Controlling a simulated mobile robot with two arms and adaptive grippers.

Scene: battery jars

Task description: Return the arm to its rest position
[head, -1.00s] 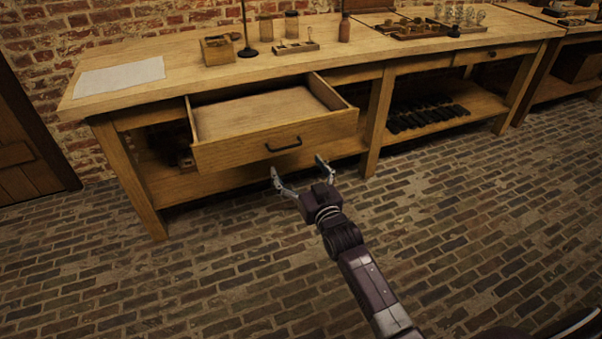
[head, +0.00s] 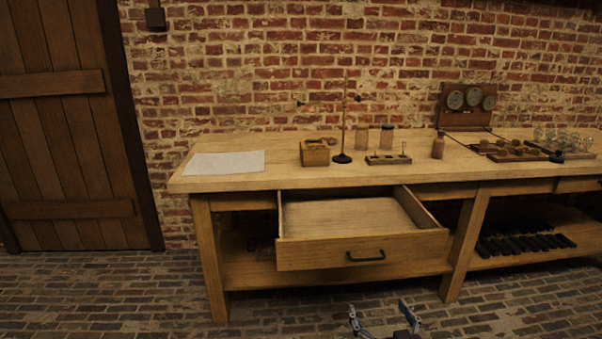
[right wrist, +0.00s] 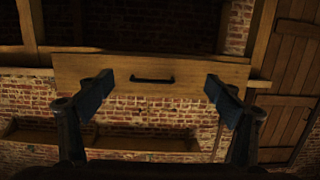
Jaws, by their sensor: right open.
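My right gripper (head: 380,319) shows at the bottom edge of the head view, low in front of the workbench. It is open and empty, with its two fingers spread apart. In the right wrist view the gripper (right wrist: 155,95) also has its fingers wide apart, with nothing between them but the view of the drawer front beyond. The drawer (head: 362,252) is pulled out from the bench and looks empty. Its dark handle (head: 366,256) is apart from the gripper; the handle also shows in the right wrist view (right wrist: 152,80). My left gripper is in neither view.
The workbench (head: 230,180) carries a paper sheet (head: 225,162), a wooden box (head: 315,153), a stand (head: 343,130), jars (head: 387,138) and a brown bottle (head: 438,146). Dark objects lie on the lower shelf at right. A door (head: 65,130) is at left. The brick floor in front is clear.

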